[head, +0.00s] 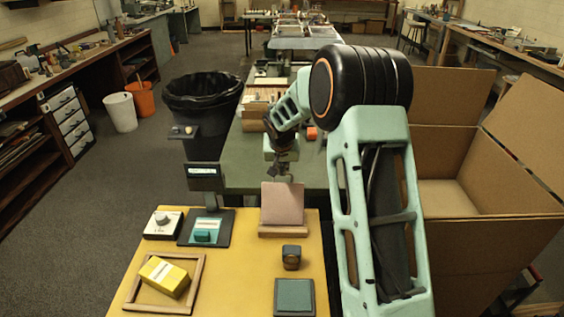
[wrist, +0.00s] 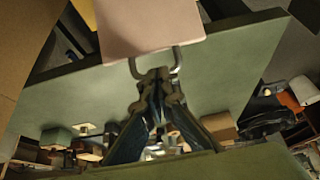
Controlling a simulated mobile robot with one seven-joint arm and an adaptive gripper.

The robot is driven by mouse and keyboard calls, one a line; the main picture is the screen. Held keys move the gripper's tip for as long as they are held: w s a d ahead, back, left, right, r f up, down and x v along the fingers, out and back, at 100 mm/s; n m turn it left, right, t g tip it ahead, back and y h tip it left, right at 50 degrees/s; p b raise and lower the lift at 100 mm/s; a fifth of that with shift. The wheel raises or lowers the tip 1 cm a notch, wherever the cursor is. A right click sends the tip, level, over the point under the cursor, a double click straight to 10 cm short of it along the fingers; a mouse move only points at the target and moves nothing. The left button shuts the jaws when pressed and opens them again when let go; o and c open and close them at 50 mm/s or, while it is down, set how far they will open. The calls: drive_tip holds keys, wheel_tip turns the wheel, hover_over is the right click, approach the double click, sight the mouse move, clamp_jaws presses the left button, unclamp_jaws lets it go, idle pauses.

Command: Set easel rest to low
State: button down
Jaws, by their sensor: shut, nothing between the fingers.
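The easel has a pinkish flat panel (head: 282,203) leaning above a wooden ledge (head: 284,231), at the back edge of the yellow tabletop. The panel also shows at the top of the wrist view (wrist: 145,22). My gripper (head: 284,176) is just behind the panel's top edge in the head view. In the wrist view my gripper (wrist: 158,74) has its fingers together, pointing at the panel's edge. A grey curved piece shows at that edge; I cannot tell whether it touches the fingers. The back of the easel and its rest setting are hidden in the head view.
A small display on a stand (head: 205,177), a dial box (head: 162,223), a wooden frame (head: 137,307) with a yellow box (head: 164,277), a dark knob block (head: 291,257) and a green pad (head: 294,297) occupy the yellow table. Open cardboard boxes (head: 455,95) stand at right.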

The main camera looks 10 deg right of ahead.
drive_tip(key=w, duration=0.1)
drive_tip(key=w+f, duration=0.1)
drive_tip(key=shift+w+d+f, duration=0.25)
drive_tip(key=shift+w+f, duration=0.05)
drive_tip(key=shift+w, duration=0.1)
drive_tip(key=shift+r, duration=0.15)
